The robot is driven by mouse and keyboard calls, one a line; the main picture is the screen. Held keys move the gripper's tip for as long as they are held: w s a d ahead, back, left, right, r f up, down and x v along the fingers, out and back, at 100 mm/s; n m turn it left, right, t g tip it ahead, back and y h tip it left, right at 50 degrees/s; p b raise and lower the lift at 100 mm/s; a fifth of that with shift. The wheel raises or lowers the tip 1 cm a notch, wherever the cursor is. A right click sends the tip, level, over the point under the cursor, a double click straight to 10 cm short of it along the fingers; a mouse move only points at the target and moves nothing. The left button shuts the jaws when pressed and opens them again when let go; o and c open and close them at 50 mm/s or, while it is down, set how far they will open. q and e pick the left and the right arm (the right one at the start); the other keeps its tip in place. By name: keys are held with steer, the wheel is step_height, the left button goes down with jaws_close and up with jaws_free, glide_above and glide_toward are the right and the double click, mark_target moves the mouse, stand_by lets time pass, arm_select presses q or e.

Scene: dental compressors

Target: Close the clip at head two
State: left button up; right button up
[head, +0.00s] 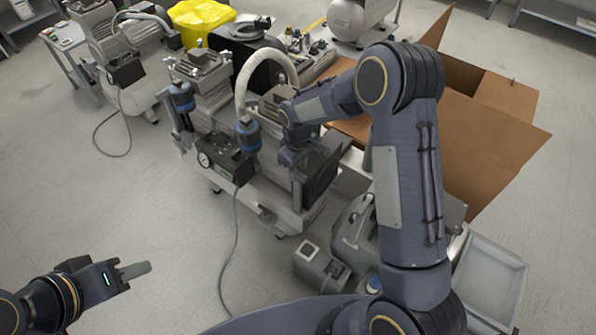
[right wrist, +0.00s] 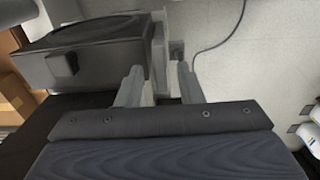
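The dental compressor (head: 285,205) stands on the floor mid-picture, with a pressure gauge (head: 204,160), blue-topped filters (head: 247,134) and a thick pale hose (head: 262,52). My right arm reaches over it, and the gripper sits by its right-hand head, mostly hidden in the head view. In the right wrist view my right gripper (right wrist: 160,84) has its fingers apart, close to a grey upright part beside a dark box-shaped part (right wrist: 85,55). I cannot make out the clip. My left gripper (head: 134,271) is at lower left, away from the compressor, seen side-on.
An open cardboard box (head: 495,135) stands to the right. A grey tray (head: 490,285) and a grey case (head: 355,235) lie at lower right. A yellow bag (head: 200,18) is at the back. A cable (head: 234,240) crosses the floor.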

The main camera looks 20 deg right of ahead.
steer(key=shift+f, duration=0.7)
jaws_close()
